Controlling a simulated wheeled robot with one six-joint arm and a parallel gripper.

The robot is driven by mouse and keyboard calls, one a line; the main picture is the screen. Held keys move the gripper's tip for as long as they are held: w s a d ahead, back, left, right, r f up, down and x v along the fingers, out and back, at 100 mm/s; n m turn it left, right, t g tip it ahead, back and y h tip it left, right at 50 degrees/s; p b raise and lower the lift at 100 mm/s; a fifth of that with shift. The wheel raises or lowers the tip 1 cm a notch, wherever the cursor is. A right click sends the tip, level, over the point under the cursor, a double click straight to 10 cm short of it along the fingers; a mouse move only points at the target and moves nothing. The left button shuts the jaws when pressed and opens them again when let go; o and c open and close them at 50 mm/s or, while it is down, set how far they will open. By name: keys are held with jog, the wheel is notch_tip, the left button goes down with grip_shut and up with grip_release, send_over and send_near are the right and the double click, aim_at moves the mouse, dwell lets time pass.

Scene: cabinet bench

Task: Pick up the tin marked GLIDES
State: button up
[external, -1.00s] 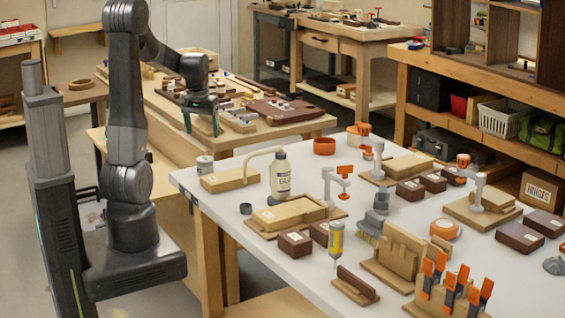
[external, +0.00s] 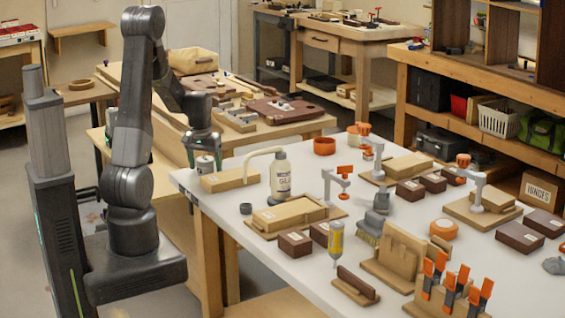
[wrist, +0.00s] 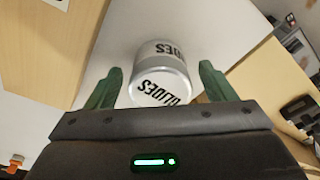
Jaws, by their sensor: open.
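The silver tin marked GLIDES (wrist: 160,75) lies ahead of and between the fingers in the wrist view, its black lettering readable. In the external view the tin (external: 205,165) stands at the far left corner of the white table (external: 225,215). My gripper (wrist: 157,85) is open, with one green finger on each side of the tin and a visible gap on both sides. In the external view my gripper (external: 203,150) is right above the tin, and its fingers partly cover it. I cannot tell how far down the fingers reach.
A small dark ring (external: 246,208) sits nearer the front. Clamps, boxes and wooden fixtures fill the table's right side. A second bench (external: 290,127) is behind.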

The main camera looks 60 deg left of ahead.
jog(key=c, duration=1.1)
jog(key=shift+r, duration=0.1)
